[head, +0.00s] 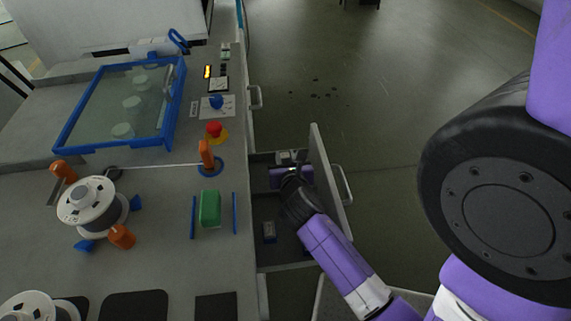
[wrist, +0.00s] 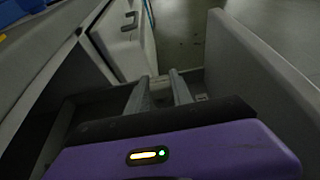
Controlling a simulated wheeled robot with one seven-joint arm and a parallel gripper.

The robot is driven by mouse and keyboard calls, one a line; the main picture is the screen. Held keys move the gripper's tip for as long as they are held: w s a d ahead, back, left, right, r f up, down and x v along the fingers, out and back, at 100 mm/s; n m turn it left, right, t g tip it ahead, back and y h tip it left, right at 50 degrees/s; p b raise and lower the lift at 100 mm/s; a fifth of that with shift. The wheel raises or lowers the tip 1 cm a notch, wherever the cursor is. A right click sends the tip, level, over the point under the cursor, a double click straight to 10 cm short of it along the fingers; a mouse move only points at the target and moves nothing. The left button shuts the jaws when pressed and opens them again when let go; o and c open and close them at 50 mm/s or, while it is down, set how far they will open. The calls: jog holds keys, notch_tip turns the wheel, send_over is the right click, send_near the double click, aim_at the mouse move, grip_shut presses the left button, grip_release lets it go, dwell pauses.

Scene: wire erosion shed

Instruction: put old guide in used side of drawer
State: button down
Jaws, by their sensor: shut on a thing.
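The drawer (head: 316,265) stands open from the side of the grey machine bench, its tall front panel and handle to the right. My gripper (head: 289,162) is low inside the far part of the drawer. Its two fingers (wrist: 160,82) show in the wrist view with a narrow gap between them, pointing down into the drawer. The gripper is shut on the old guide, which is mostly hidden by the fingers and wrist. A small grey block (head: 269,231) lies in the near part of the drawer. I cannot read which side is marked used.
The bench top (head: 160,240) holds a white wire spool (head: 92,204), a green block (head: 210,209), a red button (head: 214,130) and a blue-framed tank (head: 178,105). The drawer's front panel (wrist: 262,70) rises close to the right of my gripper. The floor beyond is clear.

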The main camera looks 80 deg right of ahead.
aim_at(285, 162)
jog(key=shift+f, duration=1.4)
jog(key=shift+f+b, duration=0.1)
jog(key=shift+b, duration=0.2)
jog(key=shift+f, duration=0.1)
jog(key=c, duration=1.1)
grip_release()
jog(key=shift+r, duration=0.25)
jog(key=v, duration=1.2)
